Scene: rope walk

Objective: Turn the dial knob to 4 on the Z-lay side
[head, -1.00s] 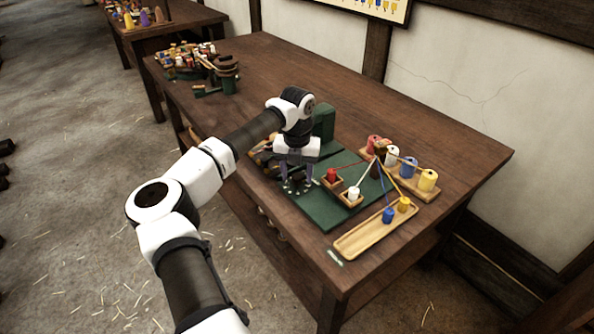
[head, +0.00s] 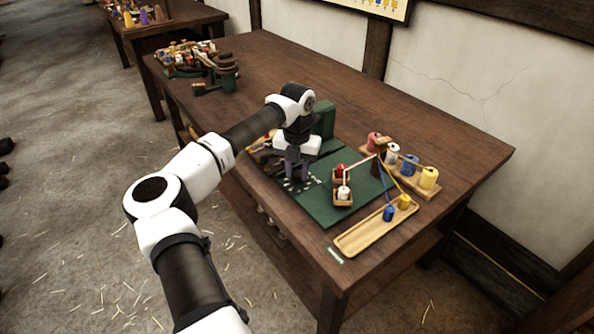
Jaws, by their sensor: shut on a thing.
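My gripper (head: 297,178) points down at the left part of the green board (head: 318,205), over white dial markings (head: 290,186). Its fingers are close together and shut on the dial knob, which they hide. The number at the knob's pointer cannot be read. Right of the gripper, a red bobbin (head: 340,170) and a white bobbin (head: 344,192) stand in small wooden holders, one behind the other. Their strands run up to the right, close together.
A wooden rack with red, white, blue (head: 409,166) and yellow (head: 428,178) spools stands at the right. A long wooden tray (head: 362,236) in front holds a blue and a yellow bobbin. A green block (head: 324,120) stands behind my gripper. The table's back middle is clear.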

